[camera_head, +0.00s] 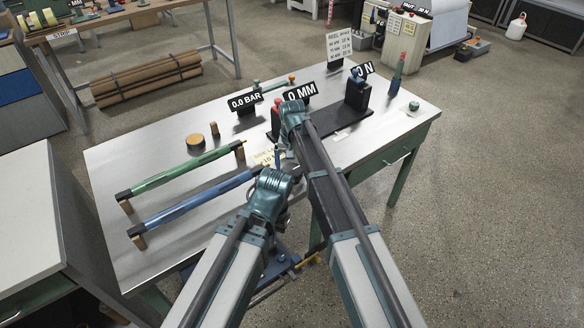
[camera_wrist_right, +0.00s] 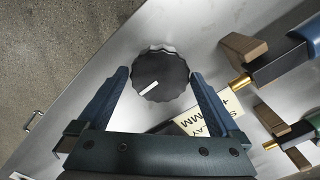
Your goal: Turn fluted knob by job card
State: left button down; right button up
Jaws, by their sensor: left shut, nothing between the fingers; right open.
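The fluted knob (camera_wrist_right: 160,72) is dark and round, with a white index mark on its top, in the right wrist view. My right gripper (camera_wrist_right: 159,76) is open, one finger on each side of the knob, with narrow gaps showing. In the head view my right wrist (camera_head: 292,112) is over the table and the knob is hidden. A pale yellow card (camera_head: 268,157) lies on the table; it also shows in the right wrist view (camera_wrist_right: 208,120), partly covered, with "MM" readable. My left gripper (camera_head: 271,182) is shut and empty, low at the table's front side.
A green roller (camera_head: 185,168) and a blue roller (camera_head: 195,203) lie on wooden supports at left. Signs read "0.0 BAR" (camera_head: 245,103), "0 MM" (camera_head: 301,92) and "0 N" (camera_head: 363,69). A lettered card (camera_head: 339,44) stands at the back. The table's (camera_head: 110,160) left end is clear.

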aim_at(292, 170)
notch_tip(292, 170, up, 14)
jog(key=p, duration=1.3)
jog(key=shift+f, duration=0.25)
jog(key=s+d+n, duration=0.2)
jog(key=s+d, duration=1.5)
jog(key=s, duration=0.4)
jog(key=s+a+n+h, duration=0.1)
jog(key=s+a+n, duration=0.2)
jog(key=s+a, duration=0.3)
jog(key=shift+a+n, duration=0.3)
jog(key=shift+a, duration=2.15)
